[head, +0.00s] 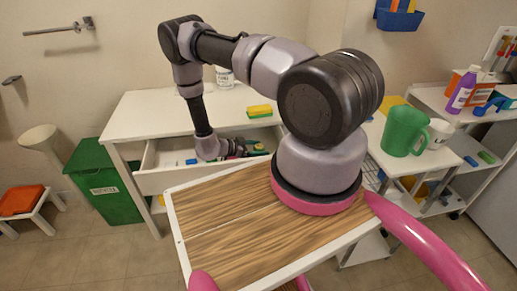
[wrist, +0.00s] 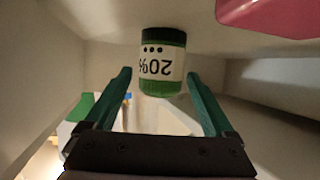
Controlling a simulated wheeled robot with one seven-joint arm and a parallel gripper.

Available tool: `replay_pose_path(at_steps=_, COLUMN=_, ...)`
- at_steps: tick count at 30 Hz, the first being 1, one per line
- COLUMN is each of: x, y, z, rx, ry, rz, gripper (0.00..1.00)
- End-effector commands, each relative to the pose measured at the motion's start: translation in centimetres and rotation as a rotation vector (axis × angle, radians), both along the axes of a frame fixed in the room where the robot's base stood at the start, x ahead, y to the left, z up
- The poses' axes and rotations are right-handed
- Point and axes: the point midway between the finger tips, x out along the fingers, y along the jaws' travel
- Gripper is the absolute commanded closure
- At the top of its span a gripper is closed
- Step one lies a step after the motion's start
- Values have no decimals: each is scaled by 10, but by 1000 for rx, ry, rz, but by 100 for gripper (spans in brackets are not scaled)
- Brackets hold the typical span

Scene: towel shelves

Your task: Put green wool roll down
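A green cylinder with a white band marked "20%" (wrist: 162,62), which I take for the green wool roll, shows upside down in the wrist view. It lies at and just beyond the tips of my gripper (wrist: 159,75). The two dark green fingers are spread wide on either side of it, with a visible gap on the left. I cannot tell whether the right finger touches it. In the head view, my gripper (head: 240,151) is low inside the open white drawer (head: 168,179), and the roll cannot be clearly told apart there.
A blue item (head: 191,161) lies in the drawer. A yellow sponge-like block (head: 260,111) and a white container (head: 225,78) stand on the white cabinet top (head: 150,112). A green bin (head: 105,185) stands at left. A green mug (head: 404,131) stands on the right cart.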

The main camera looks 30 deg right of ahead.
Motion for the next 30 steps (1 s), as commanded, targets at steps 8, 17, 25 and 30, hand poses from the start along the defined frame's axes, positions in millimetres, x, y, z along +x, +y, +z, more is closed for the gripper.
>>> replay_pose_path(at_steps=8, x=0, y=-1, z=12, rx=1, ry=-1, rz=-3, gripper=12)
replay_pose_path(at_steps=17, x=-1, y=49, z=33, rx=0, ry=-1, rz=3, gripper=12)
replay_pose_path(at_steps=25, x=-3, y=69, z=41, rx=0, ry=0, rz=-1, gripper=12)
replay_pose_path(at_steps=30, x=-3, y=69, z=41, rx=0, ry=0, rz=-1, gripper=12)
